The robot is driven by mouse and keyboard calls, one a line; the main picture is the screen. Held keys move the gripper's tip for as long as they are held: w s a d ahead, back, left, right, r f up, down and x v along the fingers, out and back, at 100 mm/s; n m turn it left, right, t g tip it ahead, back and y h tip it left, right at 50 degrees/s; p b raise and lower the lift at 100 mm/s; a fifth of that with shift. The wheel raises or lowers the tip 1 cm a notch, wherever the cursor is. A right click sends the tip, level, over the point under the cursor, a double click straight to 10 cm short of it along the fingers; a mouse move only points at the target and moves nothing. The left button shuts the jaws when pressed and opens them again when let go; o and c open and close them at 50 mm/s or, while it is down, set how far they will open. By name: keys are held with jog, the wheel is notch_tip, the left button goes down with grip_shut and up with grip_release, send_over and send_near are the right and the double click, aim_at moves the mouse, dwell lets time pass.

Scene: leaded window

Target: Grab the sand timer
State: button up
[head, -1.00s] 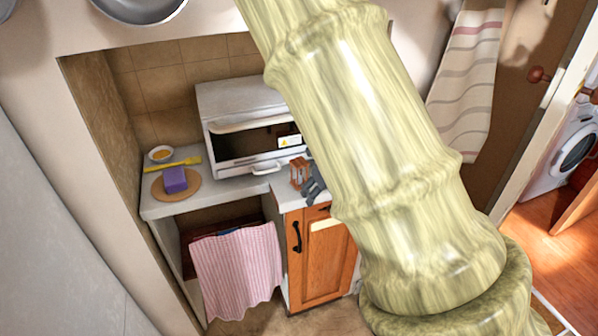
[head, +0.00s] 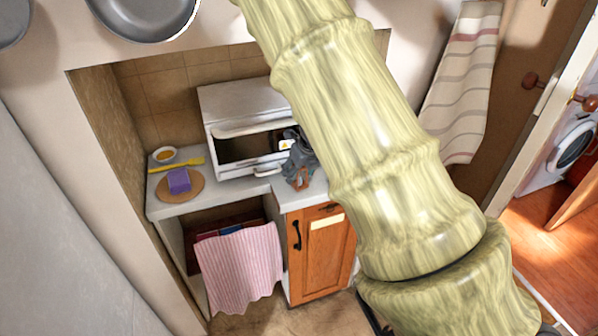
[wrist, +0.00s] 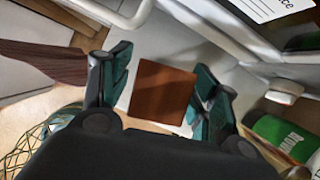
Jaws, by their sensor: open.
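The sand timer (wrist: 162,92) shows in the wrist view as a square brown wooden end seen from above. It lies between the two dark green fingers of my gripper (wrist: 160,86), with a small gap visible on each side. In the head view, the timer's wooden frame (head: 299,181) is at the front of the counter, right of the oven. My gripper (head: 300,162) is over it there, open, with its fingers down around it. The timer's glass is hidden in both views.
A white toaster oven (head: 240,108) with its door partly open stands close behind. A purple block (head: 179,181) on a round board (head: 194,194) is at the counter's left. In the wrist view, a green container (wrist: 280,133) lies right and a wire basket (wrist: 38,140) lower left.

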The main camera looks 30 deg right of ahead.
jog(key=shift+w+f, duration=0.5)
jog(key=shift+f, duration=0.1)
jog(key=c, duration=1.1)
jog(key=shift+r, duration=0.15)
